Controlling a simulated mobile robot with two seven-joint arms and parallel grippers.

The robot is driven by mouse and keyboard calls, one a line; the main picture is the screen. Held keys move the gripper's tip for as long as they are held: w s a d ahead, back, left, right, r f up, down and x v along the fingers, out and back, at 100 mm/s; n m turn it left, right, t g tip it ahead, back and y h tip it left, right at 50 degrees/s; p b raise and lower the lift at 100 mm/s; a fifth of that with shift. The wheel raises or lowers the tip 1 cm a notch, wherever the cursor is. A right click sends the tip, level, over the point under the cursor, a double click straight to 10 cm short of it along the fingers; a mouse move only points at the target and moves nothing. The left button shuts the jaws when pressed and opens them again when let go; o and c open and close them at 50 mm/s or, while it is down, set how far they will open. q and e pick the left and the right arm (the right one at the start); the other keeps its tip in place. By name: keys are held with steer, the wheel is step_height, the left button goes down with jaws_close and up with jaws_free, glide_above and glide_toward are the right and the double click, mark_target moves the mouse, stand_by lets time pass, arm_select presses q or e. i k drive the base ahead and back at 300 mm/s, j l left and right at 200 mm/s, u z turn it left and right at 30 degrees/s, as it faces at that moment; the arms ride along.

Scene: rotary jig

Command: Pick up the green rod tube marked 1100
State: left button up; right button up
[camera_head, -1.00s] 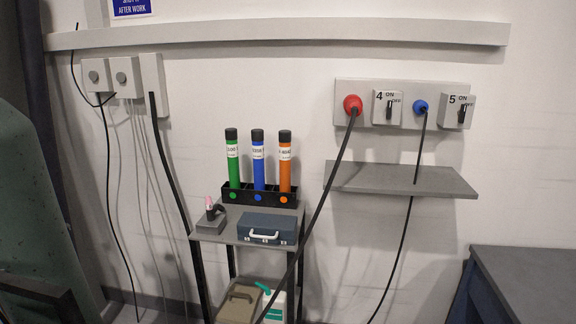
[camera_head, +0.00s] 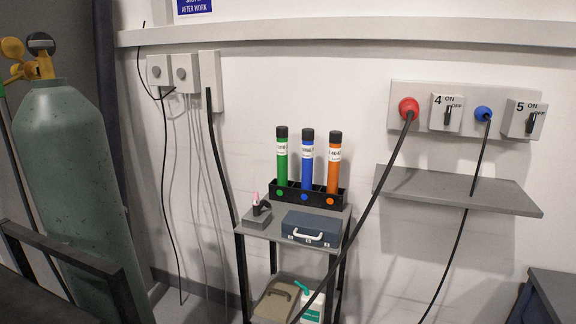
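The green rod tube (camera_head: 282,165) stands upright in the left slot of a black rack (camera_head: 316,199) on a small grey shelf cart. It has a black cap and a white label whose print is too small to read. A blue tube (camera_head: 307,165) stands in the middle slot and an orange tube (camera_head: 333,170) in the right slot. Coloured dots on the rack front match the tubes. Neither of my grippers shows in the head view.
The cart top (camera_head: 262,229) also holds a blue case (camera_head: 312,229) and a small grey holder (camera_head: 257,216). A gas cylinder (camera_head: 75,180) stands left.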

mark_target(282, 131)
steer(key=i+l, duration=0.2)
steer(key=i, duration=0.45)
steer(key=i+l+u, duration=0.15)
steer(key=i+u, duration=0.2)
steer(key=i+l+u, duration=0.35)
steer(key=i+j, duration=0.05)
steer(key=j, duration=0.05)
